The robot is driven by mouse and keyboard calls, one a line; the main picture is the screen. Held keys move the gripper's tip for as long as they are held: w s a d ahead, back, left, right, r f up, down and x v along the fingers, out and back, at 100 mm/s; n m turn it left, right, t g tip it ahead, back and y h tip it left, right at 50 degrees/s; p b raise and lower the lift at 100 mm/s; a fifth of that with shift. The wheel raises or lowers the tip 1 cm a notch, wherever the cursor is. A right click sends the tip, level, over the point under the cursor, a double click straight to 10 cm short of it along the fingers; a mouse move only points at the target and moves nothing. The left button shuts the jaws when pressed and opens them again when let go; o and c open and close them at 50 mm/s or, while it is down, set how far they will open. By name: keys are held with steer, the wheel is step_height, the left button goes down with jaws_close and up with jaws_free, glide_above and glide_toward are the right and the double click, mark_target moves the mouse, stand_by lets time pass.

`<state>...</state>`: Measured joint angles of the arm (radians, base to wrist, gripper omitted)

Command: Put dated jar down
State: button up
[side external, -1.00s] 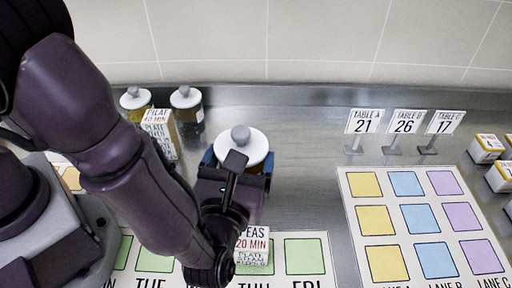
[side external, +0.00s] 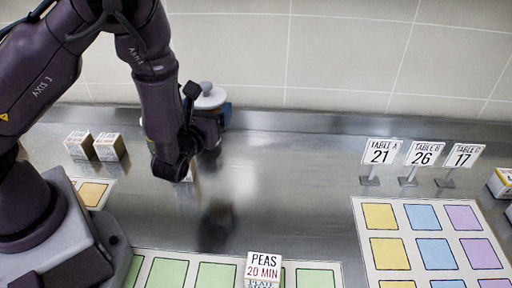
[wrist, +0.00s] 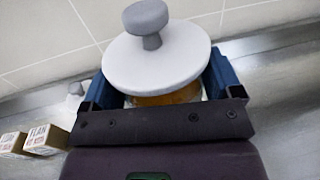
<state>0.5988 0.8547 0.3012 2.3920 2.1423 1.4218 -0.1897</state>
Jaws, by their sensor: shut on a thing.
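A jar with a round white lid and grey knob (side external: 209,97) is in my gripper (side external: 212,118), toward the back wall. The wrist view shows its lid (wrist: 158,55) from close up, with amber contents (wrist: 165,99) below the rim. Blue fingers of my gripper (wrist: 160,88) stand on both sides, shut on the jar. It looks upright and appears raised above the steel counter, with a dark reflection or shadow lower down. Its base and any date label are hidden.
Two small labelled boxes (side external: 95,146) stand at left. Table signs (side external: 418,154) stand at right behind a coloured lane mat (side external: 365,240). The middle of the steel counter (side external: 300,190) is clear.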

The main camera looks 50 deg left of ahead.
steer(key=shift+w+d+f+m+h, duration=0.2)
steer(key=shift+f+m+h, duration=0.1)
steer(key=shift+h, duration=0.1)
steer(key=shift+t, duration=0.3)
steer(key=w+f, duration=0.3)
steer(key=w, duration=0.1)
steer(key=w+f, duration=0.3)
steer(key=w, duration=0.2)
steer(key=w+a+f, duration=0.1)
steer(key=w+f, duration=0.2)
steer(key=w, duration=0.1)
steer(key=shift+w+f, duration=0.25)
steer(key=shift+f, duration=0.1)
steer(key=shift+w+f, duration=0.1)
steer(key=shift+f, duration=1.5)
steer(key=shift+f, duration=0.15)
steer(key=o, duration=1)
